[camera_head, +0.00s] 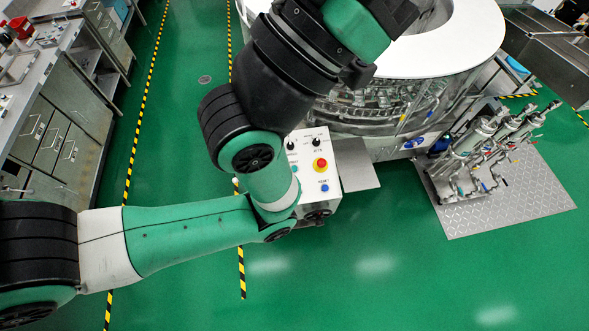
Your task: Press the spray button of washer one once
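The washer (455,45) is a large round machine with a white ring top and a metal and glass side, at the top right. A white control box (334,196) stands at its near left side. Its panel has black knobs (316,143), a red button on a yellow base (320,164) and a blue button (324,188). The labels are too small to read surely, so I cannot tell which button is the spray button. My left arm crosses from the lower left, covers the box's left part and rises over the washer's edge. Neither gripper's fingers show.
Grey cabinets (60,140) line the left side. A pump assembly (485,145) stands on a metal plate (530,195) at right. A metal sink or trough (550,50) is at the far right. The green floor at the bottom is clear, with yellow-black tape lines.

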